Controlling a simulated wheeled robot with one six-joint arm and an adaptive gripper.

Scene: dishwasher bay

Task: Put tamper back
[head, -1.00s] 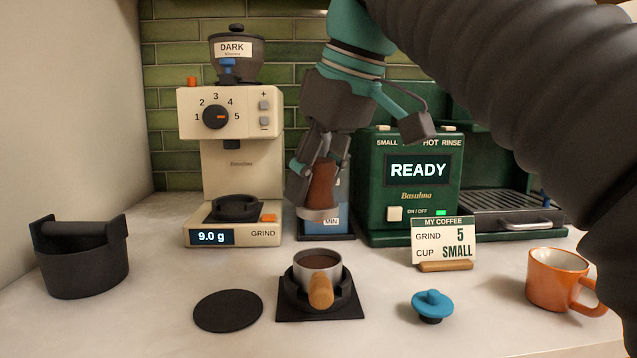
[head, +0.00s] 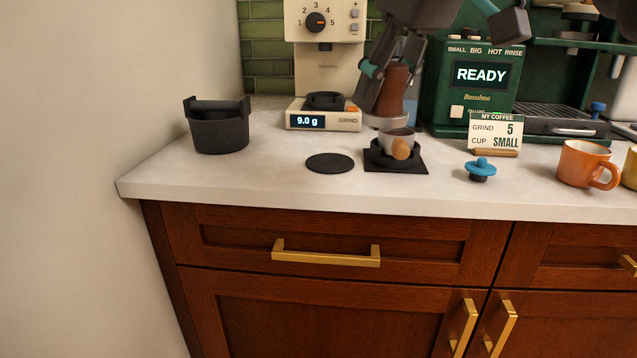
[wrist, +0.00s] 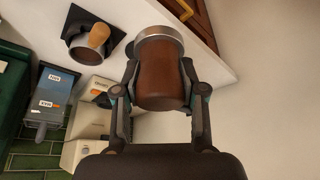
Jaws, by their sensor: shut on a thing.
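The tamper has a brown handle (head: 396,80) and a silver metal base. My gripper (wrist: 160,76) is shut on the tamper (wrist: 160,84) and holds it in the air. In the head view, the tamper shows above and behind the portafilter (head: 397,137), partly hidden by the fingers. In the wrist view, its metal end points away from my palm. The portafilter has a wooden handle and coffee grounds, and rests in a black holder (head: 416,167). A flat round black mat (head: 330,163) lies bare on the counter, left of the holder.
A black knock bin (head: 219,133) stands at the counter's left. The grinder (head: 322,75) and green coffee machine (head: 445,85) stand behind. A blue knobbed tool (head: 481,170), a recipe card (head: 495,133) and an orange mug (head: 583,163) are to the right. The counter's front edge is clear.

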